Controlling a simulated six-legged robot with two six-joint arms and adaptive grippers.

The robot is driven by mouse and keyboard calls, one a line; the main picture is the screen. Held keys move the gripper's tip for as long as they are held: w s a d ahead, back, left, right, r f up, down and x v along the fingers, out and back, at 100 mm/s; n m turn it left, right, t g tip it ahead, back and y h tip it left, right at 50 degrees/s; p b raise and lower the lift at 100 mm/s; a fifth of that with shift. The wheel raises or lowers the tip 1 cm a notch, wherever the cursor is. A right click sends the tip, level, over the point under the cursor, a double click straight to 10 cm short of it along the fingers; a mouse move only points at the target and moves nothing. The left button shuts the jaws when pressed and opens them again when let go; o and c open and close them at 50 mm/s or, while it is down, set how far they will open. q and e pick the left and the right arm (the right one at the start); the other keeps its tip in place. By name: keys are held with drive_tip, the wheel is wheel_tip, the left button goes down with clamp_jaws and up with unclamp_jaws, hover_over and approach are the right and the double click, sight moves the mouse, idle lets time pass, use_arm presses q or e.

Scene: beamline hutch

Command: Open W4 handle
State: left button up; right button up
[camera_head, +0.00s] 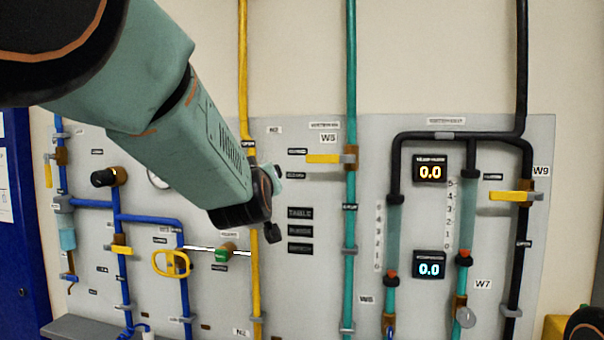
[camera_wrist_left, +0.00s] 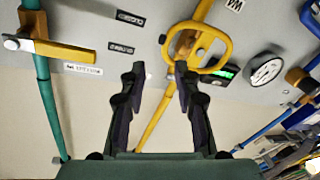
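In the left wrist view, a yellow oval handle (camera_wrist_left: 229,47) sits on the yellow pipe (camera_wrist_left: 158,123). An upside-down label beside it (camera_wrist_left: 234,5) appears to read W4. In the head view my left arm hides this handle; the yellow pipe (camera_head: 243,70) shows above and below the arm. My left gripper (camera_head: 275,203) is in front of the panel by that pipe. In the left wrist view its two fingers (camera_wrist_left: 160,72) are spread apart with nothing between them held; the handle lies beyond the tips, nearer the right finger. My right gripper is not in view.
Left of the yellow pipe, another yellow oval handle (camera_head: 172,263) sits on a blue pipe. Right of it, a teal pipe (camera_head: 350,90) carries a yellow lever (camera_head: 324,159) labelled W5. A round gauge (camera_wrist_left: 266,69) is near the W4 handle. A black pipe (camera_head: 522,70) stands further right.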

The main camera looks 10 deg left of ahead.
use_arm(q)
drive_tip(key=w, duration=0.2)
drive_tip(key=w+a+p, duration=0.1)
drive_tip(key=w, duration=0.2)
drive_tip(key=w+a+p, duration=0.1)
drive_tip(key=w, duration=0.1)
drive_tip(key=shift+w+f, duration=0.1)
drive_tip(key=shift+w, duration=0.25)
drive_tip(key=shift+w+a+f, duration=0.1)
drive_tip(key=shift+w+f, duration=0.05)
drive_tip(key=shift+w, duration=0.05)
drive_tip(key=shift+a, duration=0.35)
drive_tip(key=shift+s+d, duration=0.1)
drive_tip(key=shift+s, duration=0.1)
drive_tip(key=shift+c, duration=0.6)
drive_tip(key=shift+d, duration=0.25)
drive_tip(key=c, duration=0.3)
drive_tip(key=shift+c, duration=0.8)
drive_tip(key=shift+w+a, duration=0.1)
drive_tip(key=shift+a, duration=0.1)
clamp_jaws()
drive_tip(key=shift+d, duration=0.1)
